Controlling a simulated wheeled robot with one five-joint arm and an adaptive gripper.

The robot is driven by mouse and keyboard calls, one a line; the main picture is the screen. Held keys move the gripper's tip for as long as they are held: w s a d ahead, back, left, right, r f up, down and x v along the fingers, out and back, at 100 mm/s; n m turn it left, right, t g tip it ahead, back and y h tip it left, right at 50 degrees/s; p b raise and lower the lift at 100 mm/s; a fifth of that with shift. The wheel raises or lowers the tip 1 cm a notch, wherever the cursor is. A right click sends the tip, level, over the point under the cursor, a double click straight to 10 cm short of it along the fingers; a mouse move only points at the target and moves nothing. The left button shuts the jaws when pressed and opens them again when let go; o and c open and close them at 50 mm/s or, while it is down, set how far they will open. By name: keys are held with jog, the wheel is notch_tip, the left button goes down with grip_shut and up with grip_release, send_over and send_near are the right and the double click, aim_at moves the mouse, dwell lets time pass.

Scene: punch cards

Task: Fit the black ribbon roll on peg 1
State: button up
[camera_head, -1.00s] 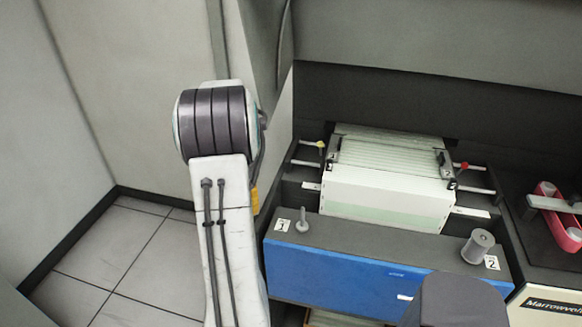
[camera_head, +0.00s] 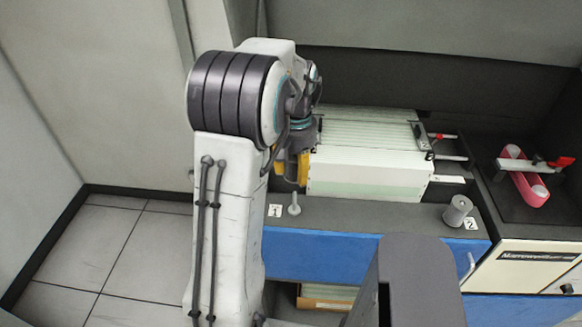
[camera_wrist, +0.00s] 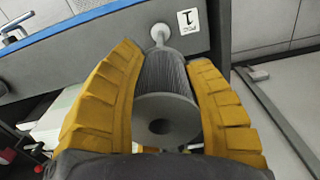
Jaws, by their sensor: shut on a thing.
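My gripper (camera_wrist: 165,62) has its yellow fingers shut on the dark grey, ribbed ribbon roll (camera_wrist: 165,85), one on each side. The roll's near end with a round centre hole faces the wrist camera. Peg 1 (camera_wrist: 160,35), a light grey post beside a "1" label, shows just beyond the roll's far end in the wrist view; I cannot tell whether they touch. In the head view, peg 1 (camera_head: 294,204) stands upright and bare on the machine's front ledge. My gripper's yellow fingers (camera_head: 285,168) are behind and above it, and the roll is hidden by my arm.
A grey roll (camera_head: 458,210) sits by the "2" label at the ledge's right. The white paper stack (camera_head: 365,172) lies behind the ledge. A pink-red ribbon loop (camera_head: 527,186) is at the right. The blue front panel (camera_head: 320,255) drops below the ledge.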

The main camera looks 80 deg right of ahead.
aim_at(295, 194)
jog(key=shift+f+b, duration=1.75)
jog(key=shift+f, duration=0.5)
jog(key=shift+f+b, duration=2.75)
jog(key=shift+f, duration=0.85)
dwell(2.2)
